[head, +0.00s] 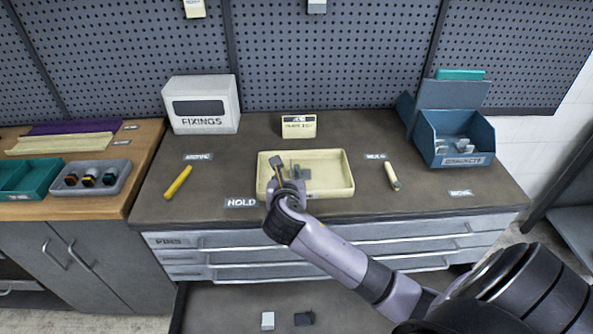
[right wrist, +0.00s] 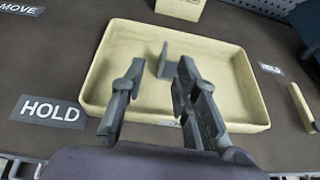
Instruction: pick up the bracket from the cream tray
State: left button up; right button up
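The cream tray (head: 345,190) sits near the front middle of the dark bench, and it fills much of the right wrist view (right wrist: 92,85). A small grey bracket (head: 303,174) is in the tray. In the right wrist view the bracket (right wrist: 164,60) shows an upright plate just beyond and between the fingertips. My right gripper (head: 287,172) reaches over the tray's front left part. In the right wrist view it (right wrist: 160,78) is open, with a clear gap between the fingers. The bracket's lower part is partly hidden by the right finger. My left gripper is out of view.
A FIXINGS box (head: 203,105) and a small cream card box (head: 299,126) stand behind the tray. A blue bin of grey parts (head: 453,137) is at right.

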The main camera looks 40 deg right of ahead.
aim_at(306, 172)
jog(key=x, duration=0.9)
jog(key=shift+s+d+f+p, duration=0.15)
jog(key=shift+s+d+p, duration=0.05)
jog(key=shift+d+p, duration=0.2)
jog(key=shift+a, duration=0.1)
jog(key=shift+c, duration=0.5)
grip_shut()
